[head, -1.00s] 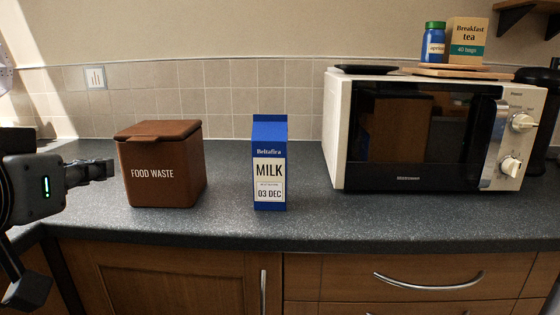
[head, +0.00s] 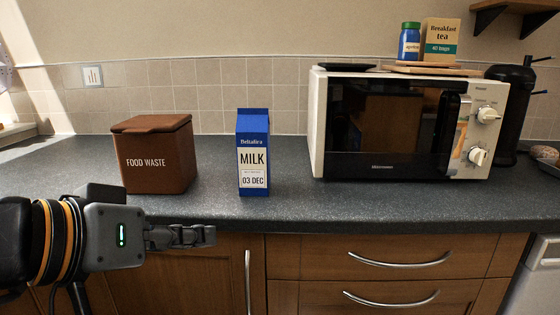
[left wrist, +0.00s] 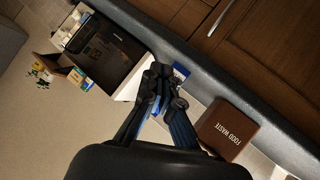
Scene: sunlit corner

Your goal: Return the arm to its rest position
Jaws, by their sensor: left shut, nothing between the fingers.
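My left gripper (head: 208,236) is shut and empty. In the head view it is in front of the counter's front edge, at the height of the cupboard doors, pointing right. In the left wrist view its shut fingers (left wrist: 165,88) cover most of the milk carton, leaving a blue part (left wrist: 181,71) showing. No right gripper is in either view.
A brown food waste bin (head: 155,155) and an upright blue milk carton (head: 253,152) stand on the grey counter (head: 300,205). A cream microwave (head: 318,130) stands to the right, with a tea box (head: 440,40) and a blue jar (head: 409,42) on a board above it.

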